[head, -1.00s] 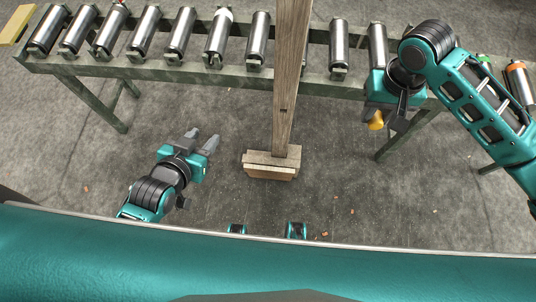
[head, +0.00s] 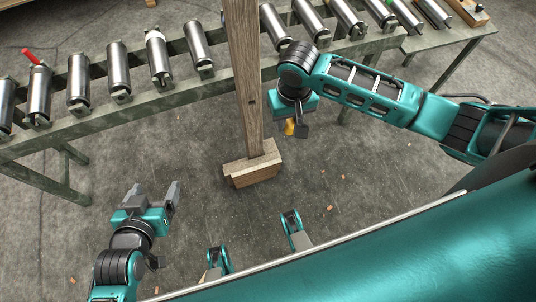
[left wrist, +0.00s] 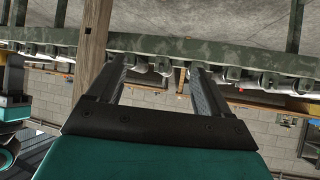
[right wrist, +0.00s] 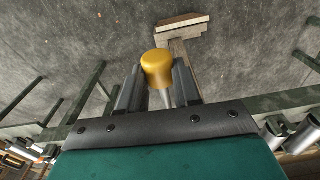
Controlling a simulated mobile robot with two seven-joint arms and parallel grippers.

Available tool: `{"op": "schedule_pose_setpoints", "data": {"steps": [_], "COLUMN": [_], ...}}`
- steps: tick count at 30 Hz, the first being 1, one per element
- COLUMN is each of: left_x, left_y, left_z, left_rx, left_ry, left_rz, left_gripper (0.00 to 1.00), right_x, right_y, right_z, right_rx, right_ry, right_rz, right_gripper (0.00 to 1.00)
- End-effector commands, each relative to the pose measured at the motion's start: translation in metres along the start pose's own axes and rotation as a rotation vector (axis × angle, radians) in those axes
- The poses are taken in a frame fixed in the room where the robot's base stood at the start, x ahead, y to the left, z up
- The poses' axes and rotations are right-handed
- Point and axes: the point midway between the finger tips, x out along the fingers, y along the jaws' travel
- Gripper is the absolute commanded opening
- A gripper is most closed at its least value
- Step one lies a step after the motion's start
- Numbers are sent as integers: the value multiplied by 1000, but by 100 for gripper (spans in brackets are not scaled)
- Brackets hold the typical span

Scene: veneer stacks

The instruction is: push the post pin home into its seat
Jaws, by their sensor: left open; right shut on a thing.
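The pin (head: 289,127) has a yellow knob; the right wrist view shows the knob (right wrist: 157,68) and a pale metal shank below it. My right gripper (head: 296,122) is shut on it, just right of the wooden post (head: 243,60) and apart from it in the head view. The post stands upright on a wooden foot (head: 253,172). A small dark spot (head: 251,102), perhaps a hole, shows on its face; I cannot tell if it is the seat. My left gripper (head: 154,190) is open and empty, low left of the post.
A green roller conveyor (head: 150,108) with several metal rollers runs behind the post, its legs reaching the floor. A red-handled thing (head: 32,57) sits at its left. A wooden block (head: 468,12) lies at the far right. The floor around the foot is clear except for small chips.

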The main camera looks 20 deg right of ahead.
Motion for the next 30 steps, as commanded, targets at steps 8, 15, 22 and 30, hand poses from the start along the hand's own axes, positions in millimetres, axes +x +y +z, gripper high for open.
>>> {"op": "schedule_pose_setpoints", "data": {"steps": [8,15,22,30], "left_x": [29,33,46,56], "left_y": [15,16,15,15], "left_z": [7,3,22,43], "left_rx": [-6,-2,2,0], "left_ry": [36,50,47,34], "left_rz": [40,47,46,45], "left_gripper": [95,95,95,95], "right_x": [112,129,132,128], "right_y": [-31,-38,-38,-40], "right_z": [6,2,-16,-39], "right_rx": [-22,-33,-33,-32], "right_ry": [58,77,78,76], "right_rz": [4,4,4,5], "right_gripper": [0,0,0,0]}}
